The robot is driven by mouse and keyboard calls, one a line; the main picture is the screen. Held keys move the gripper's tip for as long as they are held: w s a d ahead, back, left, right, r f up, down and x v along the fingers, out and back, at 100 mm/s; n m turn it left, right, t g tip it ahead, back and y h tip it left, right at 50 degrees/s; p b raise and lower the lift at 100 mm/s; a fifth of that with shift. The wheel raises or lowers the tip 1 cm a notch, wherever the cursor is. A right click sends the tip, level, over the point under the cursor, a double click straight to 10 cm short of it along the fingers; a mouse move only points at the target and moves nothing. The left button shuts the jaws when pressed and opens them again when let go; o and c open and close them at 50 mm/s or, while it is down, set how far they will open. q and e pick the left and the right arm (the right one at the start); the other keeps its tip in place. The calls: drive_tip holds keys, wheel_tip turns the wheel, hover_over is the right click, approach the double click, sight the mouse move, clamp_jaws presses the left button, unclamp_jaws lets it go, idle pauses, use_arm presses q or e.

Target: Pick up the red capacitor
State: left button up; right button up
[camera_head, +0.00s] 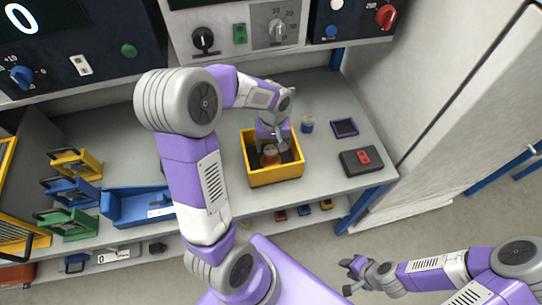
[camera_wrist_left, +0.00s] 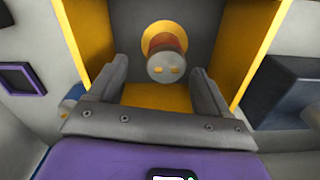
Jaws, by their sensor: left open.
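The red capacitor (camera_head: 270,154) is inside the yellow bin (camera_head: 276,178) on the shelf. My left gripper (camera_head: 272,143) reaches down into the bin. Its fingers are open, with the capacitor between and just beyond their tips in the wrist view (camera_wrist_left: 158,65). I cannot tell whether they touch it. My right gripper (camera_head: 346,277) is at the lower right, away from the bin, with its fingers apart and empty.
A small blue-and-white cylinder (camera_head: 307,124), a purple-framed square (camera_head: 344,128) and a dark box with a red part (camera_head: 362,161) are right of the bin. A blue bin (camera_head: 128,207) and several coloured racks (camera_head: 75,165) are left. Control panels (camera_head: 240,28) stand behind.

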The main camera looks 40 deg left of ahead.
sight(271, 149)
use_arm(q)
drive_tip(key=f, duration=0.2)
drive_tip(key=f+b, duration=0.1)
drive_tip(key=f, duration=0.1)
drive_tip(key=shift+s+a, duration=0.1)
drive_tip(key=shift+s, duration=0.3)
drive_tip(key=shift+f, duration=0.35)
drive_tip(key=c, duration=1.2)
